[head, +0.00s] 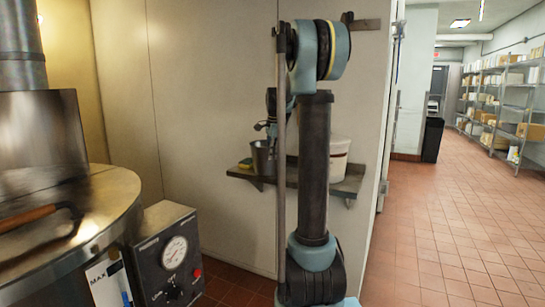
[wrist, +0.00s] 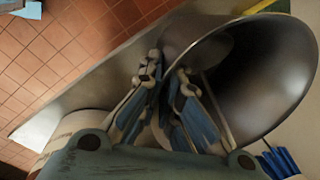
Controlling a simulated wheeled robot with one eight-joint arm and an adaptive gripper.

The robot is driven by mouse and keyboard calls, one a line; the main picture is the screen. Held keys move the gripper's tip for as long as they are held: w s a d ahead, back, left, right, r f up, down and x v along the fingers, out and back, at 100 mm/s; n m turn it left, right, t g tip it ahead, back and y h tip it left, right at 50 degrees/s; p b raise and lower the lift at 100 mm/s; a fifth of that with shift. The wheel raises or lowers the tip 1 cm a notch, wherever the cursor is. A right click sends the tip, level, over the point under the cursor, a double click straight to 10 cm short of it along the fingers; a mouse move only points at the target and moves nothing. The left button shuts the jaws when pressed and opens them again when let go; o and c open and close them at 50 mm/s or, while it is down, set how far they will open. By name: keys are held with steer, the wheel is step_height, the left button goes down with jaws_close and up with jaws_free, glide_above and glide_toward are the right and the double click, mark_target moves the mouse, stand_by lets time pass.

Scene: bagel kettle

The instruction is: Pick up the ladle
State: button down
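I cannot clearly make out the ladle. In the wrist view a rounded metal shape (wrist: 203,42) shows at the mouth of a metal pot (wrist: 275,85); it may be the ladle's bowl, but I cannot tell. No handle shows clearly. The same metal pot (head: 263,160) stands on the wall shelf in the head view. My gripper (wrist: 167,65) is at the pot's rim, its two blue-padded fingers close together with a narrow gap. Whether anything is held in that gap is unclear. In the head view the fingers are small and partly hidden behind my arm.
A white bucket (head: 339,150) stands right of the pot on the shelf (head: 352,183). A yellow sponge (head: 245,164) lies left of the pot. A large metal kettle (head: 112,200) and a control box with a gauge (head: 174,252) are at left. The tiled floor (head: 450,225) at right is clear.

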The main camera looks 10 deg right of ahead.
steer(key=c, duration=1.8)
jaws_free()
step_height(320, 180, up, 12)
steer(key=s, duration=0.2)
steer(key=s+f+n, duration=0.4)
steer(key=s+f, duration=0.3)
steer(key=s, duration=0.4)
steer(key=s+a+f+n, duration=0.1)
steer(key=s+f+n, duration=0.3)
steer(key=s+f, duration=0.3)
steer(key=s+f+n, duration=0.4)
steer(key=s+f, duration=0.2)
steer(key=s, duration=0.9)
steer(key=shift+a+f+n, duration=0.3)
steer(key=shift+a+f, duration=0.05)
steer(key=shift+f, duration=0.05)
steer(key=shift+o, duration=0.4)
steer(key=s+f+n, duration=0.3)
steer(key=s+f, duration=0.5)
steer(key=f, duration=0.2)
steer(key=shift+n, duration=0.4)
